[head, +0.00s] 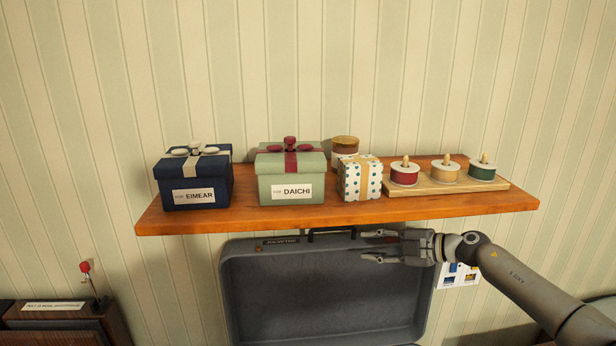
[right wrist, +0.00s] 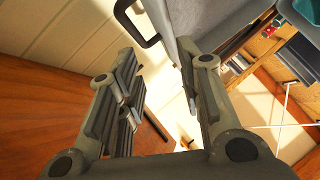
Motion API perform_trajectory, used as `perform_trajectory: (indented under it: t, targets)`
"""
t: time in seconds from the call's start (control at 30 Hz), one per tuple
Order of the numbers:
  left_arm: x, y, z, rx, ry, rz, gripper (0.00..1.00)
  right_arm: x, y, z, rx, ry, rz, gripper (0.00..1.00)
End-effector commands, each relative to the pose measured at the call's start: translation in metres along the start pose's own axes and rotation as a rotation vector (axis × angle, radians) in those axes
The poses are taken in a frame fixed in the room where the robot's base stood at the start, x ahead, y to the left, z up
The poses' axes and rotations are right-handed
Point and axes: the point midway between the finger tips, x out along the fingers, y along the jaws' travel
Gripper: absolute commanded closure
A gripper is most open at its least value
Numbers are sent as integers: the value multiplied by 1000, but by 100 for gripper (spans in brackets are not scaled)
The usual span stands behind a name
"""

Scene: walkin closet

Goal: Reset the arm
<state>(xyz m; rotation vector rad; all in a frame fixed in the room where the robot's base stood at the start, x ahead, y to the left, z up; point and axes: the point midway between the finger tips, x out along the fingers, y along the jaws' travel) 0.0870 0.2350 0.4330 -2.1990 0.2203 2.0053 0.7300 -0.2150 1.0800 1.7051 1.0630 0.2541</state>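My right gripper (head: 374,246) reaches in from the right in the head view, just below the front edge of the wooden shelf (head: 300,216). It is in front of the upper right part of an open grey suitcase (head: 320,290). Its two fingers are apart with nothing between them. The right wrist view also shows the gripper (right wrist: 160,85) open and empty, with the black suitcase handle (right wrist: 135,25) beyond the fingers. My left gripper is not in view.
On the shelf stand a navy gift box (head: 193,178), a green gift box (head: 290,172), a dotted box (head: 360,178), a lidded jar (head: 345,147) and a wooden tray (head: 430,187) with three ribbon spools. A wooden box (head: 60,315) stands lower left.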

Motion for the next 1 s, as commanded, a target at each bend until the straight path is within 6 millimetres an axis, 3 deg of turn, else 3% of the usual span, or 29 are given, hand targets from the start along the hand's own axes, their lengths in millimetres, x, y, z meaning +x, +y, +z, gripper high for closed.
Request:
perform_trajectory:
  t: [0.1,0.2,0.43,0.67,0.87,1.0]
  targets:
    - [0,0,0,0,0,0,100,38,-20,-37,51,51,126,66]
    - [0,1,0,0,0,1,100,58,-30,-64,126,58,258,66]
    - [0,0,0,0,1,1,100,65,-61,-96,383,-45,506,66]
    - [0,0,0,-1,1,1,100,34,-125,-92,706,-290,615,66]
    - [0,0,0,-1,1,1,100,-14,-211,-91,993,-564,572,66]
    - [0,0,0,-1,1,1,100,-57,-280,-103,1178,-762,467,66]
